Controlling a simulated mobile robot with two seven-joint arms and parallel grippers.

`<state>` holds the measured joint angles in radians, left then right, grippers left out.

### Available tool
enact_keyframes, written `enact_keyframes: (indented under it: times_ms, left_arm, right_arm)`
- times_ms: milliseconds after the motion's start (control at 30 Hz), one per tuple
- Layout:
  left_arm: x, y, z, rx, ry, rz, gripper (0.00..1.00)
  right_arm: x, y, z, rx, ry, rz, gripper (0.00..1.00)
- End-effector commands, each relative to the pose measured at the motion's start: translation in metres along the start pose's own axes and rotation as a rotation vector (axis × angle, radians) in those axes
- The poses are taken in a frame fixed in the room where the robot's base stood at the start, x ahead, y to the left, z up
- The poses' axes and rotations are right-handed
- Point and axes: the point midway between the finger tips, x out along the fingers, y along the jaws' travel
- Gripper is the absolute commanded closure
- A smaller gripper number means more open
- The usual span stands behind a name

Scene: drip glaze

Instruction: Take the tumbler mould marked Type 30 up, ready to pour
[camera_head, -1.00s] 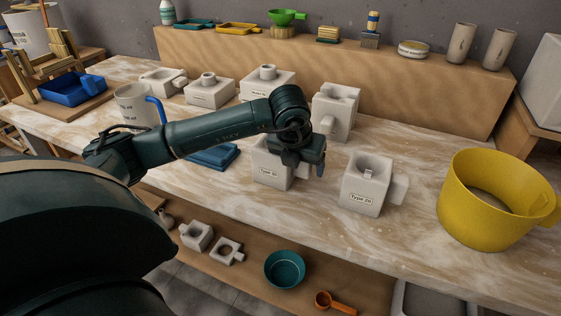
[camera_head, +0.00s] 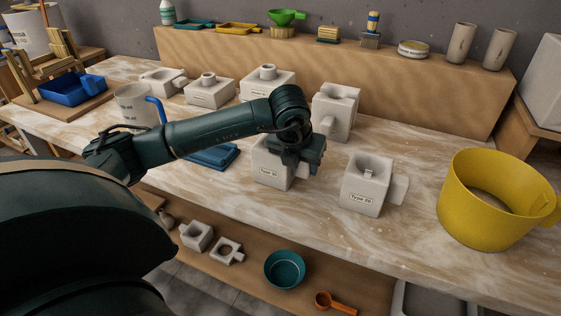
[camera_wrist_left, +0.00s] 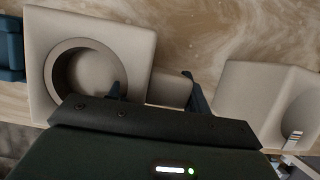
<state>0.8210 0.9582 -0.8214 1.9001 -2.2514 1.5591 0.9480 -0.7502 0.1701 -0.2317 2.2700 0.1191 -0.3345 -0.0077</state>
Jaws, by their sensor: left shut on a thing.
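The tumbler mould (camera_head: 268,172), a white block whose small front label appears to read Type 30, stands upright on the bench. My left gripper (camera_head: 303,163) is over its right side and hides part of its top. In the left wrist view, the same mould (camera_wrist_left: 136,43) shows a wide round opening. My right gripper is not in view.
A yellow jug (camera_head: 490,205) stands at the right. A white mould (camera_head: 336,110) is close behind my gripper, and a blue item (camera_head: 213,157) lies left of the held mould. More moulds (camera_head: 208,93) line the back left. Bare marbled bench (camera_head: 415,150) lies between the right mould and the jug.

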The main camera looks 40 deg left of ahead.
Motion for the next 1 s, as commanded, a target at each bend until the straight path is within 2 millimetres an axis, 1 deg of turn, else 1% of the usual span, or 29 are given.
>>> enact_keyframes:
  times_ms: [667,867,1000]
  left_arm:
    - [-0.006,0.000,0.004,-0.001,-0.008,-0.001,1.00]
    - [-0.015,0.000,0.008,-0.001,-0.008,-0.001,1.00]
    - [-0.025,0.000,0.012,0.000,-0.010,-0.002,1.00]
  right_arm:
    - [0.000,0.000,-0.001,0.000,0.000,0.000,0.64]
    - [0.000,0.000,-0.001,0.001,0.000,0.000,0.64]
    - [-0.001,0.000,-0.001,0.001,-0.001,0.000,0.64]
